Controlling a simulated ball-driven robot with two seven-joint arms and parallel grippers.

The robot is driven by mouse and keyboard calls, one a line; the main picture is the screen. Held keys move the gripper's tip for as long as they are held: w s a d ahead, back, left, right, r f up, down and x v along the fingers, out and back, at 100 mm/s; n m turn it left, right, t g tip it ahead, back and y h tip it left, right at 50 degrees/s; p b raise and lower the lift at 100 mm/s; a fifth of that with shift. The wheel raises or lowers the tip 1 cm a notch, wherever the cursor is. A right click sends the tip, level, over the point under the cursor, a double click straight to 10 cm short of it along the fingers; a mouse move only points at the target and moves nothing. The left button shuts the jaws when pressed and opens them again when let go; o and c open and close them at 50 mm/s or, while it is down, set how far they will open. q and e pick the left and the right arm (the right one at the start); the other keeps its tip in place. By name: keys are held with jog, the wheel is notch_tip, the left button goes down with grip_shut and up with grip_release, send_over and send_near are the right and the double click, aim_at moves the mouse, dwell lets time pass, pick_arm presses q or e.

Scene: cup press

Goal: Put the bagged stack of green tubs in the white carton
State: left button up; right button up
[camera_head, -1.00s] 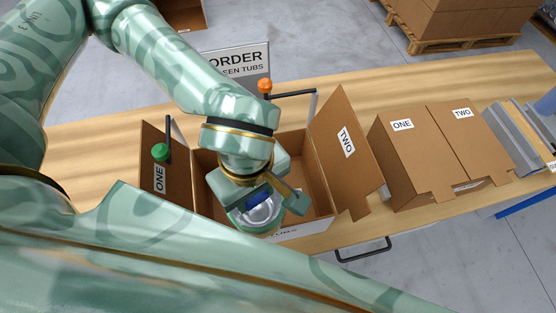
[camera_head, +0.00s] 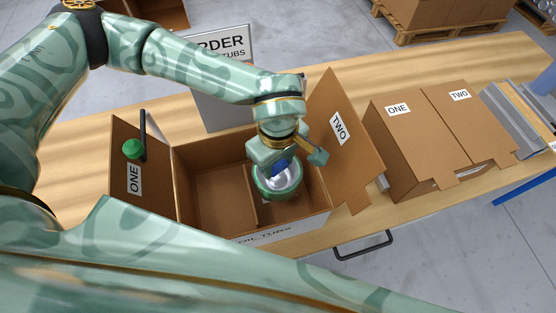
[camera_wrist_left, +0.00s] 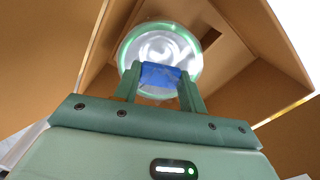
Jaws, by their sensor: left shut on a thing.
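The bagged stack of green tubs (camera_head: 275,190) shows as a round green rim with a silvery top. A blue band or gathered bag neck (camera_wrist_left: 160,75) sits on top of it. My left gripper (camera_head: 281,165) is shut on this blue part, with the stack hanging below. The open carton (camera_head: 215,190) has brown inner walls and a white front labelled TUBS. The stack is over or within its right-hand part; its depth I cannot tell. The stack hides part of the carton floor. The stack also shows in the left wrist view (camera_wrist_left: 160,45). My right gripper is out of view.
Flaps marked ONE (camera_head: 135,175) and TWO (camera_head: 340,135) stand open at the carton's sides. A green knob (camera_head: 133,149) is by the left flap. Closed brown boxes (camera_head: 400,140) stand to the right. An order sign (camera_head: 222,60) stands behind.

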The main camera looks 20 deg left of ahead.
pick_arm(q)
jog(key=shift+f, duration=0.3)
jog(key=shift+f+b, duration=0.4)
jog(key=shift+f, duration=0.1)
jog(key=o, duration=1.2)
notch_tip(320, 180, up, 13)
jog(key=p, duration=0.2)
jog(key=shift+r, duration=0.15)
